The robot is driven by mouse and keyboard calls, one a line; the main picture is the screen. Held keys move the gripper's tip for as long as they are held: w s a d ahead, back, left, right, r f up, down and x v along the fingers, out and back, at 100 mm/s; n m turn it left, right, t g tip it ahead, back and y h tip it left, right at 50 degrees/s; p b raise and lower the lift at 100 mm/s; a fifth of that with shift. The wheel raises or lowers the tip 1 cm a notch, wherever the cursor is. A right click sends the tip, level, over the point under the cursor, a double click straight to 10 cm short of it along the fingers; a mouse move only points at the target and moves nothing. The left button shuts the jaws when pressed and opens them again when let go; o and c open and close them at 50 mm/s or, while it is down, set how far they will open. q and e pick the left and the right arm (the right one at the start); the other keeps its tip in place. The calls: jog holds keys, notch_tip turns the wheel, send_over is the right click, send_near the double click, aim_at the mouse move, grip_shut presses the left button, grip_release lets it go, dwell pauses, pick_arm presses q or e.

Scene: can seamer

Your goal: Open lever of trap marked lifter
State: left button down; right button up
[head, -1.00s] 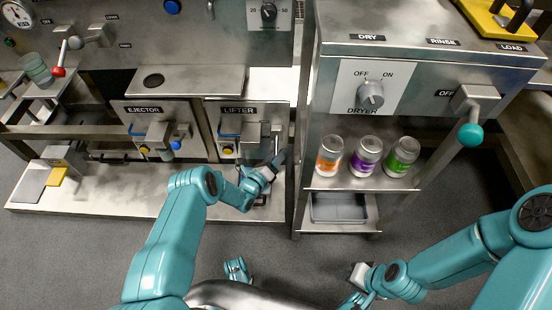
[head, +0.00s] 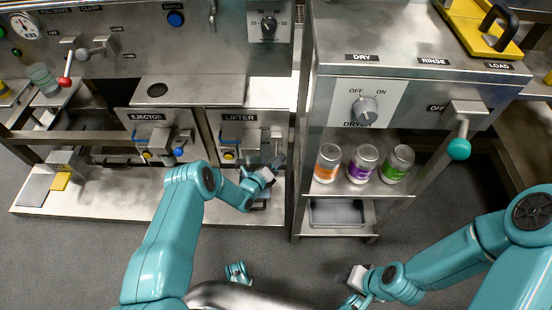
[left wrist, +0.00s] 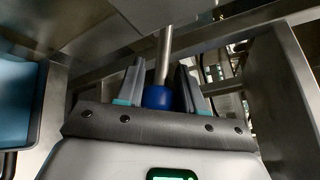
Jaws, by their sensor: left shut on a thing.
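The trap marked LIFTER (head: 239,117) is a steel panel with a blue handle and a yellow button (head: 228,155) on its face. Its lever (head: 276,143) hangs down from a block at the panel's right side. My left gripper (head: 276,162) is at the lower end of this lever, which it largely hides in the head view. In the left wrist view, a metal rod with a blue knob (left wrist: 157,97) sits between the two fingers, and my left gripper (left wrist: 160,85) is shut on it. My right gripper (head: 358,277) is low over the floor, its fingers unclear.
The EJECTOR trap (head: 146,117) stands left of the lifter. Right of it is the dryer cabinet (head: 420,50) with three cans on a shelf, the middle one purple (head: 362,163), and a green-knobbed lever (head: 459,148). A grey bin (head: 337,212) is below. The floor in front is open.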

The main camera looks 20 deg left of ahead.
aim_at(276, 152)
pick_arm(q)
jog(key=shift+s+r+n+g+p, duration=0.1)
jog(key=shift+r+n+g+p, duration=0.3)
jog(key=shift+r+g+p, duration=0.4)
jog(key=shift+r+n+g+p, duration=0.3)
jog(key=shift+r+g+p, duration=0.1)
jog(key=shift+r+g, duration=0.3)
jog(key=shift+r+n+g, duration=0.4)
jog(key=shift+r+g, duration=0.1)
jog(key=shift+g, duration=0.5)
jog(key=shift+w+a+r+n+g+b, duration=0.1)
jog(key=shift+w+r+n+g+b, duration=0.1)
jog(key=shift+r+g+b, duration=0.25)
jog(key=shift+w+r+n+g+b, duration=0.15)
jog(key=shift+r+n+g+b, duration=0.05)
jog(key=shift+r+g+b, duration=0.2)
pick_arm(e)
jog(key=shift+w+a+r, duration=0.15)
jog(key=shift+a+r, duration=0.05)
jog(key=shift+r, duration=0.2)
jog(key=shift+w+a+r, duration=0.15)
jog(key=shift+r, duration=0.25)
pick_arm(q)
jog(key=shift+f, duration=0.1)
jog(key=c, duration=0.8)
grip_release()
